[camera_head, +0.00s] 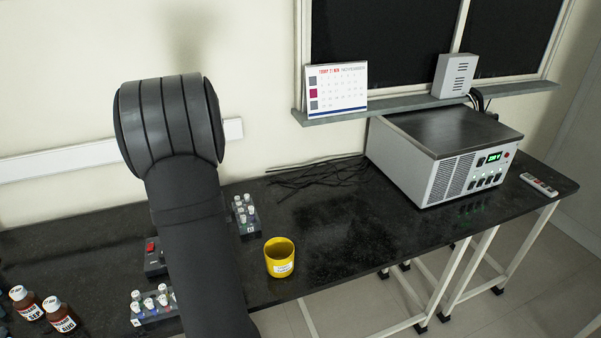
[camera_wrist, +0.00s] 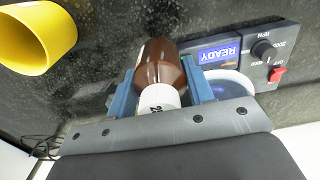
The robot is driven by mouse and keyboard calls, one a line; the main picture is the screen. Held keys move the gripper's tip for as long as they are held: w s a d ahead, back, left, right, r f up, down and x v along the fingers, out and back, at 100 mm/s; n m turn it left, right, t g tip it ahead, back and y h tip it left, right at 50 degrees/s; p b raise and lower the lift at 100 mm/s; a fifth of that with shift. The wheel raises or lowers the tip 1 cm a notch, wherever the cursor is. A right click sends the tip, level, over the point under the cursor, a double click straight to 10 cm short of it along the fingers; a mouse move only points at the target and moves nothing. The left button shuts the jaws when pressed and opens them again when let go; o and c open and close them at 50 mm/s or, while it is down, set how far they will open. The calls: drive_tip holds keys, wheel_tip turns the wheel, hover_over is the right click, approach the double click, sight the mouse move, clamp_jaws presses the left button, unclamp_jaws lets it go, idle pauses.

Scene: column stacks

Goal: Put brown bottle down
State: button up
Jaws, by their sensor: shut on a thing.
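The brown bottle (camera_wrist: 158,65) with a white cap is between the blue fingers of my gripper (camera_wrist: 161,84) in the wrist view. My gripper is shut on it. The cap points towards the wrist camera, and the base of the bottle is hidden, so I cannot tell whether it touches the surface. In the head view my arm hides the gripper and this bottle.
A device with a READY display (camera_wrist: 219,53) and a white round plate (camera_wrist: 228,86) is right beside the gripper. A yellow cup (camera_head: 279,262) stands to the right of my arm. Vial racks (camera_head: 247,226) and other brown bottles (camera_head: 62,317) stand on the black bench (camera_head: 340,230).

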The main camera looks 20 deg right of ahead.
wheel_tip(320, 180, up, 10)
drive_tip(key=shift+r, duration=0.2)
drive_tip(key=s+d, duration=0.2)
drive_tip(key=d, duration=2.2)
drive_tip(key=s+d, duration=0.6)
drive_tip(key=d, duration=0.4)
drive_tip(key=s+d, duration=0.5)
drive_tip(key=d, duration=0.4)
drive_tip(key=shift+w+a+f, duration=0.65)
drive_tip(key=shift+w+f, duration=1.15)
drive_tip(key=shift+f, duration=0.9)
drive_tip(key=shift+w+a+f, duration=0.7)
drive_tip(key=shift+w+f, duration=1.05)
drive_tip(key=shift+f, duration=0.9)
drive_tip(key=shift+w+a+f, duration=0.65)
drive_tip(key=shift+w+f, duration=1.15)
drive_tip(key=shift+f, duration=0.9)
drive_tip(key=shift+f, duration=0.1)
